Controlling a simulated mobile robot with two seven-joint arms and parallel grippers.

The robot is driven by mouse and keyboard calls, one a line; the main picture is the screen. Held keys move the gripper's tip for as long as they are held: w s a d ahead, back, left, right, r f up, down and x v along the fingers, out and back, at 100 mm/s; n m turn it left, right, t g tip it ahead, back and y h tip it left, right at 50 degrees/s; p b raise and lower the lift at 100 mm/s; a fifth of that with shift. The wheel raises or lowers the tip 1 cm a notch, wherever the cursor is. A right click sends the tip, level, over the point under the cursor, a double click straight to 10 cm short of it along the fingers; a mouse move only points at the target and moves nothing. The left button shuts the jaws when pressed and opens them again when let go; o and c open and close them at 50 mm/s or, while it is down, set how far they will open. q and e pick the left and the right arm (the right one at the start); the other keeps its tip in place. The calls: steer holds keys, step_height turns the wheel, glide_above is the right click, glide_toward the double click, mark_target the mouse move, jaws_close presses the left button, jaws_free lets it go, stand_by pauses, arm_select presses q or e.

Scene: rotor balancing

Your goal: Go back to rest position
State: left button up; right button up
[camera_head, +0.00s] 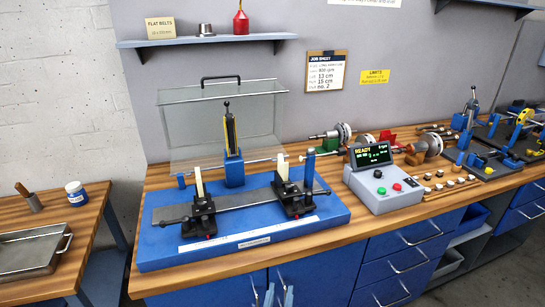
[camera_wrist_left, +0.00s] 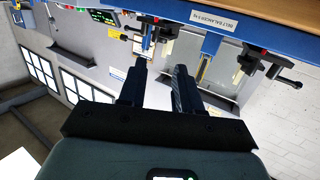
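The belt balancer (camera_head: 160,247) has a blue base on the bench, with two black supports and a clear cover raised behind them. Its edge also shows upside down in the left wrist view (camera_wrist_left: 250,28). The control box (camera_head: 383,186) beside it reads READY. My left gripper (camera_head: 271,294) is low at the bottom edge of the head view, in front of the blue cabinet and apart from the balancer. In the left wrist view its two fingers (camera_wrist_left: 160,72) stand apart with nothing between them. My right gripper is in neither view.
Rotors (camera_head: 340,134) and several small weights (camera_head: 450,187) lie on the wooden bench right of the balancer. A side table with a metal tray (camera_head: 30,252) stands at left. Blue drawers (camera_head: 405,262) front the bench. A shelf (camera_head: 205,41) hangs above.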

arm_select(q)
steer(key=s+a+f+n+g+p, duration=0.1)
steer(key=a+f+g, duration=0.2)
steer(key=f, duration=0.5)
steer(key=s+a+f+g+y+p, duration=0.1)
steer(key=s+a+f+g+p, duration=0.15)
steer(key=f, duration=0.55)
steer(key=s+a+f+n+g, duration=0.1)
steer(key=a+f+g, duration=0.25)
steer(key=f, duration=0.45)
steer(key=s+a+f+n+g+p, duration=0.1)
steer(key=s+f+g, duration=0.2)
steer(key=s, duration=0.3)
steer(key=s+a+f+n+g+h+p, duration=0.1)
steer(key=s+a+f+g, duration=0.1)
steer(key=s, duration=0.5)
steer(key=s+a+f+n+g+p, duration=0.1)
steer(key=s+a+f+n+g, duration=0.1)
steer(key=s+f, duration=0.3)
steer(key=shift+s+g+h+p, duration=0.3)
steer(key=shift+s+g, duration=0.5)
steer(key=shift+s, duration=0.35)
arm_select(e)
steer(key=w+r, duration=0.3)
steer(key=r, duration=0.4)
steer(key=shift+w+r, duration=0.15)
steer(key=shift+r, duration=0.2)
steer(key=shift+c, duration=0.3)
